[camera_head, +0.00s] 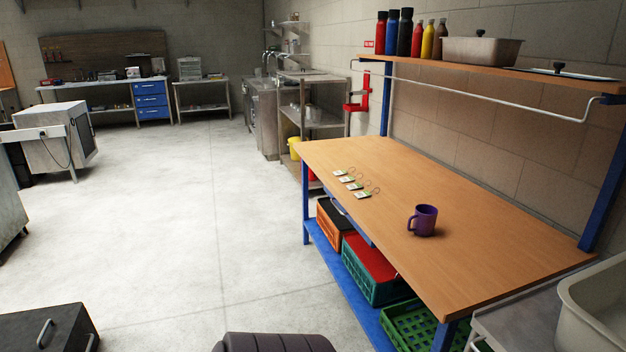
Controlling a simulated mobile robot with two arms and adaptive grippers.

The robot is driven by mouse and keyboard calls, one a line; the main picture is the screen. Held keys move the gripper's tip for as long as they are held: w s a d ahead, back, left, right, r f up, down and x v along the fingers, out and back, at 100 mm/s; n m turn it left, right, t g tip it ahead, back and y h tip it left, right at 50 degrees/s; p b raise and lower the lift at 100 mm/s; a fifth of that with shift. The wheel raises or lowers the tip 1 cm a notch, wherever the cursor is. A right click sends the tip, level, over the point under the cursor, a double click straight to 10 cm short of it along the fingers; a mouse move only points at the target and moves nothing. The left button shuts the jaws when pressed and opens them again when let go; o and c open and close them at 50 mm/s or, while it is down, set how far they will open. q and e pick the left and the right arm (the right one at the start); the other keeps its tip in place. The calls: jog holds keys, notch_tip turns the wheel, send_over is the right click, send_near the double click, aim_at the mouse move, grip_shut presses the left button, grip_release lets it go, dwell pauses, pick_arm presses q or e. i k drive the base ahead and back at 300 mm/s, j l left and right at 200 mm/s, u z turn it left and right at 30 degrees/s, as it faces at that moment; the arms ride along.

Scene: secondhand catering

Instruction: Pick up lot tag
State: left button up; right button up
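Several lot tags lie in a short row near the front left part of the wooden tabletop. Each looks like a small white and green tag with a thin loop. The far one (339,172) and the near one (362,195) are at the ends of the row, with others such as this middle tag (354,186) between them. They lie flat and slightly apart. Any print on them is too small to read. Neither of my grippers shows in the head view.
The workbench (480,245) has blue legs and mostly clear wood. A purple mug (423,220) stands right of the tags. Crates, including a green one (412,325), sit on its lower shelf. An overhead shelf (490,68) holds bottles and pans. Open floor (200,230) lies left.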

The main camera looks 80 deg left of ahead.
aim_at(347, 179)
jog(key=u, duration=2.3)
jog(key=i+j+z, duration=0.1)
jog(key=i+j, duration=0.2)
jog(key=i, duration=0.3)
jog(key=i+j, duration=0.4)
jog(key=i, duration=0.25)
jog(key=i+j+z, duration=0.15)
jog(key=i+j, duration=0.2)
jog(key=i, duration=0.25)
